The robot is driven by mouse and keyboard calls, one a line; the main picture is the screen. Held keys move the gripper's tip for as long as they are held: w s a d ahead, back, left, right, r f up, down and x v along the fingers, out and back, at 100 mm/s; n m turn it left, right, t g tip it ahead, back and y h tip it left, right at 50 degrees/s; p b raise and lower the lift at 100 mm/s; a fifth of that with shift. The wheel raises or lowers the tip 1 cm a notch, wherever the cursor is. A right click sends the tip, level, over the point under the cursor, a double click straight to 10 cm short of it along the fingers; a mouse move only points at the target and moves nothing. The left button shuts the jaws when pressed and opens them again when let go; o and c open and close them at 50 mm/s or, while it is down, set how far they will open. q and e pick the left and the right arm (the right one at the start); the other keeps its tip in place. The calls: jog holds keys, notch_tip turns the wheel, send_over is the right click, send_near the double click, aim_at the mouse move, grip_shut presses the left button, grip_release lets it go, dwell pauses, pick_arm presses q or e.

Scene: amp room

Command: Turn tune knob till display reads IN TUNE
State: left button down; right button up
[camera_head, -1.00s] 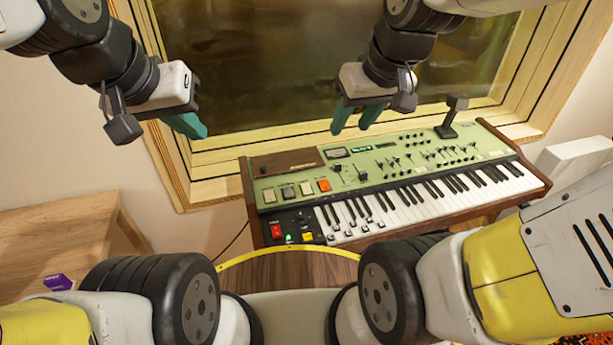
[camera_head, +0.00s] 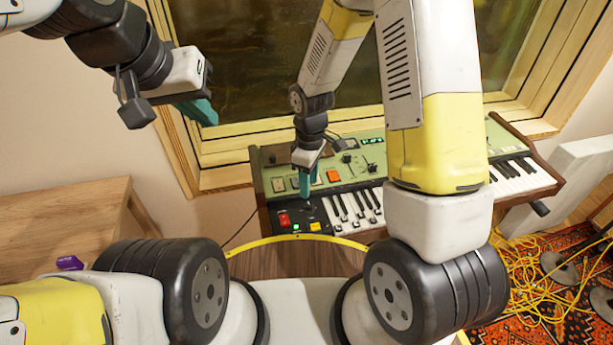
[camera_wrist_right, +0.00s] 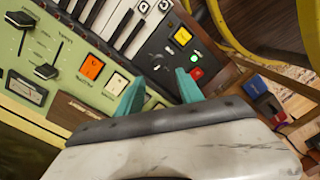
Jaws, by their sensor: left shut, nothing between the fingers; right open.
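The green keyboard synth (camera_head: 285,172) stands in front of the window. Its black left panel (camera_head: 293,213) holds red, green-lit and yellow buttons; the right wrist view shows this panel (camera_wrist_right: 150,62) with small dark controls, and I cannot tell which is the tune knob. A small green-lit display (camera_head: 372,140) is on the top panel, too small to read. My right gripper (camera_head: 305,186) is open and points down over the left panel; its teal fingers (camera_wrist_right: 160,88) straddle the panel's edge, apparently holding nothing. My left gripper (camera_head: 203,113) is shut and empty, high to the left of the synth.
My right arm hides the middle of the synth. A wooden table (camera_head: 70,220) with a purple object (camera_head: 69,263) stands at left. Yellow cable (camera_head: 535,280) lies on the patterned rug at right. The window (camera_head: 250,60) is close behind the synth.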

aim_at(308, 204)
notch_tip(308, 204, down, 8)
jog(key=shift+s+r, duration=0.1)
jog(key=shift+r, duration=0.1)
grip_shut()
